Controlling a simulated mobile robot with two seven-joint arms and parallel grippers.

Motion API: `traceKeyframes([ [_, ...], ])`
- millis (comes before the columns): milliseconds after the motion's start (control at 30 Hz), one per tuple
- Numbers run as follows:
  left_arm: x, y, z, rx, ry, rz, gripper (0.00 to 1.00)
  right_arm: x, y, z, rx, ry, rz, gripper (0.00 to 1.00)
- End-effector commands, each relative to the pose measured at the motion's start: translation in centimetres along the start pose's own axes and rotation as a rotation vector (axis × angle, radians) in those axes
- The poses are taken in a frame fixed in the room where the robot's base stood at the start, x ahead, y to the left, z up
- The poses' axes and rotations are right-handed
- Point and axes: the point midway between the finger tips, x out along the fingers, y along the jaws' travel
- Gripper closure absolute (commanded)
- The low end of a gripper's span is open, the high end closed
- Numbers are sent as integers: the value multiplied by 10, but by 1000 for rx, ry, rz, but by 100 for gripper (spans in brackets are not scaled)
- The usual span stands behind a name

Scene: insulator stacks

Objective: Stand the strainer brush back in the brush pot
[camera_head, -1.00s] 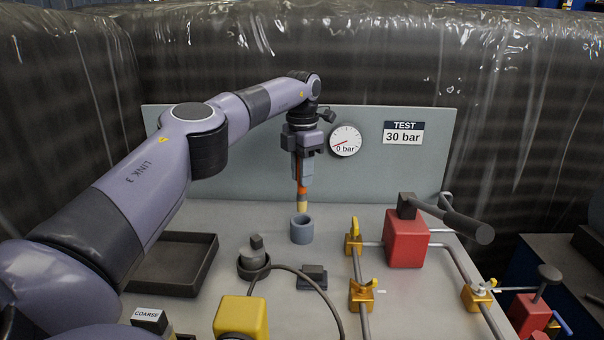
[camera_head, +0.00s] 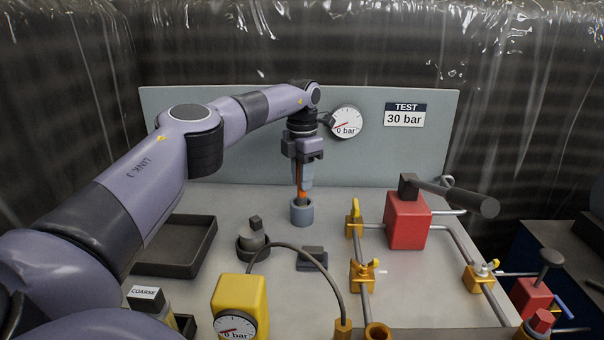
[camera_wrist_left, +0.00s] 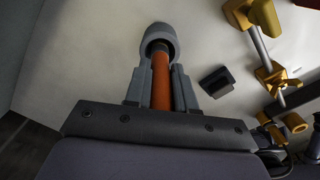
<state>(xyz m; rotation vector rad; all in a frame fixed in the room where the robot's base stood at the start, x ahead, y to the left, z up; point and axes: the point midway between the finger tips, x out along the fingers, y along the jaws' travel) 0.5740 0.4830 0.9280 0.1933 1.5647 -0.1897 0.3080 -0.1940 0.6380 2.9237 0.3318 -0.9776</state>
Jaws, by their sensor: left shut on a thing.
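The brush pot (camera_head: 302,215) is a grey-blue round cup standing on the bench towards the back; it also shows at the top of the left wrist view (camera_wrist_left: 157,33). The strainer brush (camera_head: 301,187) has an orange handle, which also shows in the left wrist view (camera_wrist_left: 161,80). My left gripper (camera_head: 301,180) is shut on the brush right above the pot. The brush is upright and its lower end is inside the pot's mouth, hidden by the wall. I cannot tell whether it touches the bottom. My right gripper is not in view.
A black tray (camera_head: 207,255) lies left of the pot. A dark round holder (camera_head: 252,246) and a small dark block (camera_head: 312,257) stand in front. A red pump block (camera_head: 407,222) with pipes and brass valves stands right. A backboard with a gauge (camera_head: 346,122) rises behind.

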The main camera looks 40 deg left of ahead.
Motion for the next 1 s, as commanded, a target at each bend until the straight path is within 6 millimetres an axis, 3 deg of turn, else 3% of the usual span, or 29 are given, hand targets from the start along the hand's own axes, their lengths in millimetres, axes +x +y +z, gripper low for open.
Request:
traceKeyframes([
  [100, 0, 0, 0, 0, 0, 0, 100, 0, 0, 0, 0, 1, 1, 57],
  [133, 0, 0, 0, 0, 0, 0, 66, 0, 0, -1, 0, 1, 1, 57],
  [200, 0, 0, 0, 0, -1, 0, 46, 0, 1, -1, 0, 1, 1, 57],
  [567, -7, 0, 0, -1, -2, 1, 46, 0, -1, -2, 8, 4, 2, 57],
  [1000, -69, 0, 0, 0, -2, 1, 46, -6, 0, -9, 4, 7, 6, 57],
])
